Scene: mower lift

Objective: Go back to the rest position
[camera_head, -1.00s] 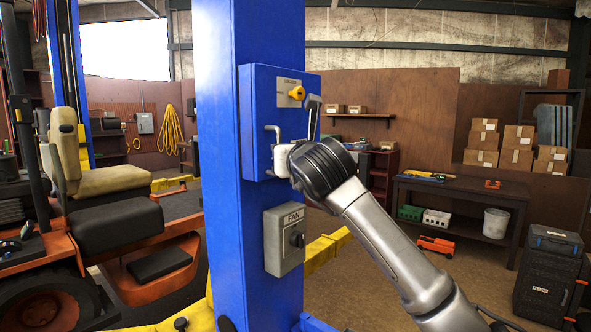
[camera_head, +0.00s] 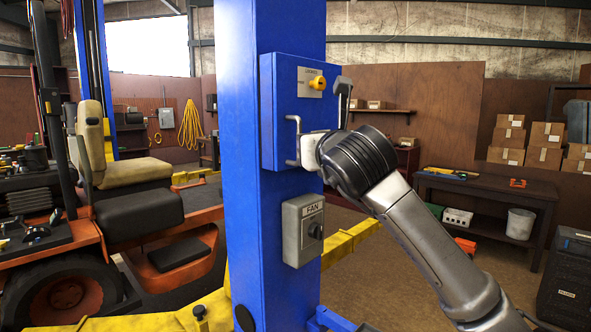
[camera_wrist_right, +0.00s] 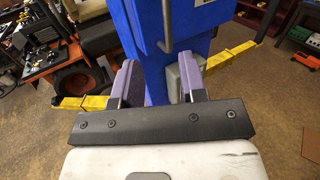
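My right arm comes in from the lower right of the head view. Its gripper's pale body (camera_head: 312,150) is in front of the blue control box on the post, close to the box's handle (camera_head: 293,140); the fingers are mostly hidden there. In the right wrist view the two purple fingers of my right gripper (camera_wrist_right: 157,84) stand well apart with nothing held between them. The blue post (camera_wrist_right: 150,55) shows beyond the gap, and the handle (camera_wrist_right: 168,27) is beyond the fingertips. Whether anything touches the box cannot be told. My left gripper is in neither view.
The blue lift post (camera_head: 240,200) carries the blue box (camera_head: 275,100) with a yellow knob (camera_head: 317,82) and a grey FAN box (camera_head: 303,230). An orange mower (camera_head: 185,240) stands left. A workbench (camera_head: 480,187) is at right. Yellow lift arms (camera_head: 350,240) lie low.

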